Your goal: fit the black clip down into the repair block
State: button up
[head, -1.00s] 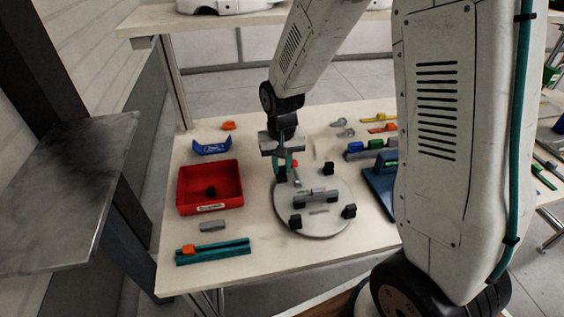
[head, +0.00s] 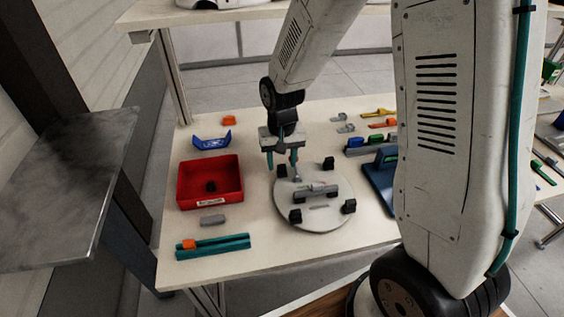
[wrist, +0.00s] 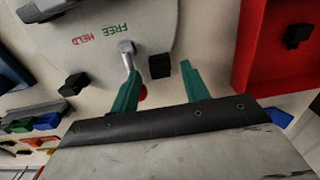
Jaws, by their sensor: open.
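A small black piece, which looks like the clip, lies in the red tray (head: 183,203); the piece (head: 211,186) also shows in the wrist view (wrist: 296,35). A grey block with black ends (head: 317,191), which may be the repair block, sits mid-way on a round pale plate (head: 318,222). My gripper (head: 281,165) is open and empty over the plate's far left edge. In the wrist view its teal fingers stand apart, with a grey lever (wrist: 127,55) by the left finger. The lever's red knob (wrist: 143,92) is partly hidden behind that finger. The lever lies beside the word FREE.
Black clamps (head: 348,206) stand around the plate's rim. A grey bar (head: 213,220) and a teal rail with an orange piece (head: 225,245) lie at front left. A blue bracket (head: 212,140) is behind the tray. Blue and grey parts (head: 370,148) stand at right.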

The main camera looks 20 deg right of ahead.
aim_at(282, 166)
notch_tip(282, 166, up, 7)
jog(key=shift+f, duration=0.1)
dwell(0.6)
jog(key=s+d+r, duration=0.1)
jog(key=s+r, duration=0.4)
jog(key=s, duration=0.3)
jog(key=s+d+r+n+t, duration=0.1)
jog(key=s+r, duration=0.4)
jog(key=s, duration=0.3)
jog(key=s+d+r+n, duration=0.1)
jog(key=s+r, duration=0.4)
jog(key=s, duration=0.4)
jog(key=shift+r, duration=0.25)
jog(key=shift+d, duration=0.1)
